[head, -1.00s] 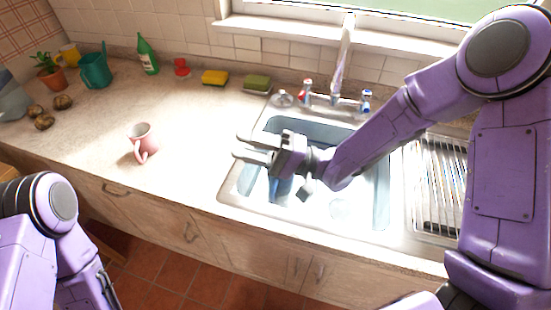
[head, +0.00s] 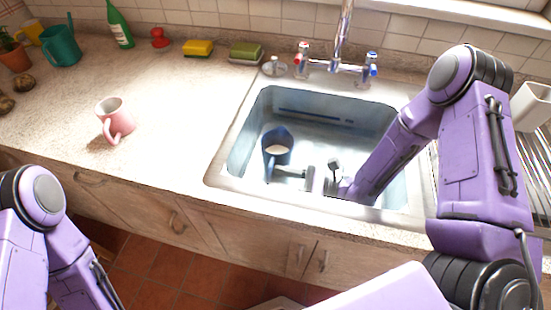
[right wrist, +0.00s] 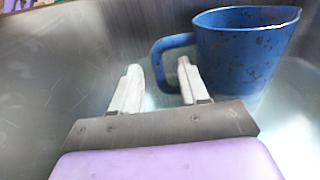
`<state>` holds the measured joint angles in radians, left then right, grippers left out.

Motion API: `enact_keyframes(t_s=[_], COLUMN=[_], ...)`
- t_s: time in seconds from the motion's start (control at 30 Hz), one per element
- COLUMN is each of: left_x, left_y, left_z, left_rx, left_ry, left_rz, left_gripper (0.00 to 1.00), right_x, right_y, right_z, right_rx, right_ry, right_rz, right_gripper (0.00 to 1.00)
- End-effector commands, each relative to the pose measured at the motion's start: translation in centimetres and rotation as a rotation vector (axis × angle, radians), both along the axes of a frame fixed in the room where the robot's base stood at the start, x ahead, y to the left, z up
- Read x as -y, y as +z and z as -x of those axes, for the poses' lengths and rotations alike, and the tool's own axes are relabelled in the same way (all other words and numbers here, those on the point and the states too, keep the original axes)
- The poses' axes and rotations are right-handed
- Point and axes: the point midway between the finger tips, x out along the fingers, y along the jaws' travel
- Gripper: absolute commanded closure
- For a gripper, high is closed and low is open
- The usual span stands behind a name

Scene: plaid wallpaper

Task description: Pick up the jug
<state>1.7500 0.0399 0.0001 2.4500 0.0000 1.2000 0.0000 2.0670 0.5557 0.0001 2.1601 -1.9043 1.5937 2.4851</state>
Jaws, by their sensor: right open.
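The blue jug (head: 277,141) stands in the sink basin, towards its left side. In the right wrist view the speckled blue jug (right wrist: 243,52) is at the upper right, with its handle pointing left. My right gripper (head: 288,174) is down inside the sink, just in front of the jug. In the right wrist view my right gripper (right wrist: 158,68) is open, its fingertips close to the handle, with the handle's lower end just ahead of the gap between them. Whether they touch it I cannot tell. My left arm shows at lower left; its gripper is out of view.
The sink rim (head: 232,146) surrounds the basin, with the tap (head: 342,50) behind. A pink mug (head: 113,121) stands on the counter to the left. Sponges (head: 198,48) and a green bottle (head: 119,28) are at the back. A white cup (head: 533,106) is at right.

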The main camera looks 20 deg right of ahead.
Motion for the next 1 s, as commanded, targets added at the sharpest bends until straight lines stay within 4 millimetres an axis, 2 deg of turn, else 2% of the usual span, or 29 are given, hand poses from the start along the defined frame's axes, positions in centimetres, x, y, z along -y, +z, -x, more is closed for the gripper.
enact_keyframes(t_s=[0.2,0.3,0.53,0.57,0.6,0.67,0.7,1.0], left_x=[0.0,0.0,0.0,0.0,0.0,0.0,0.0,0.0], left_y=[1.0,1.1,1.0,1.0,1.0,1.0,1.0,1.0], left_z=[0.0,0.0,0.0,0.0,0.0,0.0,0.0,0.0], left_rx=[0.000,0.000,0.000,0.000,0.000,0.000,0.000,0.000], left_ry=[0.000,0.000,0.000,0.000,0.000,0.000,0.000,0.000], left_rz=[0.000,0.000,0.000,0.000,0.000,0.000,0.000,0.000], left_gripper=[0.57,0.57,0.57,0.57,0.57,0.57,0.57,0.57], right_x=[-3.4,-4.4,-4.7,-4.7,-4.7,-4.7,-4.7,-4.7], right_y=[-0.3,-0.3,-0.4,-0.4,-0.4,-0.4,-0.4,-0.3], right_z=[-2.0,-2.6,-2.9,-2.9,-2.9,-2.9,-2.9,-2.9], right_rx=[0.002,0.002,0.003,0.003,0.003,0.003,0.003,0.006], right_ry=[0.002,0.002,0.003,0.003,0.003,0.003,0.003,0.003], right_rz=[0.001,0.001,0.001,0.001,0.001,0.001,0.001,0.000], right_gripper=[0.56,0.56,0.56,0.62,0.75,0.95,1.00,1.00])
